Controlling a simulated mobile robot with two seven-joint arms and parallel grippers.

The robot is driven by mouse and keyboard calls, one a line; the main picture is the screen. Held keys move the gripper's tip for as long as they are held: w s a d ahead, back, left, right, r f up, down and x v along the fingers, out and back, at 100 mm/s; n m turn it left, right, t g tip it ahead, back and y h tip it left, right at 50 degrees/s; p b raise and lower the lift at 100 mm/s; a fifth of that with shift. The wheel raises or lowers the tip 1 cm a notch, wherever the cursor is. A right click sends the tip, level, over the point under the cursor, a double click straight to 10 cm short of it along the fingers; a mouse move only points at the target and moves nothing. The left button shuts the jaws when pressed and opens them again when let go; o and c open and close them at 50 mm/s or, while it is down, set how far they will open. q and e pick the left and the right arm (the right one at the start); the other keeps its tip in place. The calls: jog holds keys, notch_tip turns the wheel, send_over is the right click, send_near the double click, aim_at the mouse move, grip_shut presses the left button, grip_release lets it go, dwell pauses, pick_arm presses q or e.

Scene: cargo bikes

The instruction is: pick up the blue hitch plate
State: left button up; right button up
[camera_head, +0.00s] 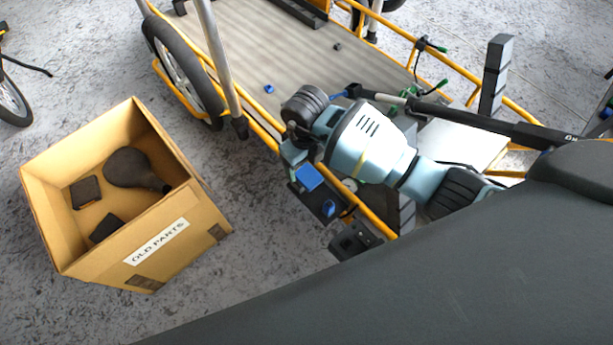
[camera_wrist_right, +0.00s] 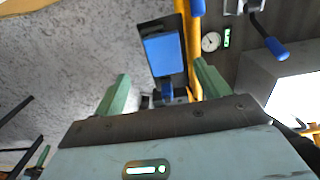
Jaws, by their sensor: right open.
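The blue hitch plate (camera_head: 309,177) appears as a flat blue square on a dark tray (camera_head: 340,205) at the side of the yellow-framed cargo bike. In the right wrist view the blue plate (camera_wrist_right: 166,54) lies on the dark tray, ahead of and between the two green fingers. My right gripper (camera_head: 297,158) is just above and beside the plate in the head view, partly hidden by its own wrist. In the right wrist view my right gripper (camera_wrist_right: 162,86) is open, with nothing held between its fingers. My left gripper is not in view.
A cardboard box (camera_head: 185,212) labelled OLD PARTS holds several dark parts, on the floor at left. A smaller blue part (camera_head: 329,208) sits on the same tray. The yellow bike rail (camera_head: 372,218) runs close by. A round gauge (camera_wrist_right: 210,41) is right of the plate.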

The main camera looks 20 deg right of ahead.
aim_at(307, 174)
jog(key=shift+d+f, duration=0.1)
jog(key=shift+f, duration=0.75)
jog(key=f, duration=0.1)
jog(key=f+b, duration=0.1)
jog(key=f, duration=0.1)
jog(key=f+b, duration=0.1)
jog(key=shift+w+d+f, duration=0.15)
jog(key=shift+d+f, duration=0.1)
jog(key=shift+f, duration=0.05)
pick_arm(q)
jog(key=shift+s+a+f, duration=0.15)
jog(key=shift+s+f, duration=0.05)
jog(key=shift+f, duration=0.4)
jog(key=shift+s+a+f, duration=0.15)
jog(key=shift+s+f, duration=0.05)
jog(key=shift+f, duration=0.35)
pick_arm(e)
jog(key=shift+r, duration=0.1)
jog(key=shift+c, duration=1)
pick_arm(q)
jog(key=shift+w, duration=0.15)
pick_arm(e)
jog(key=c, duration=1)
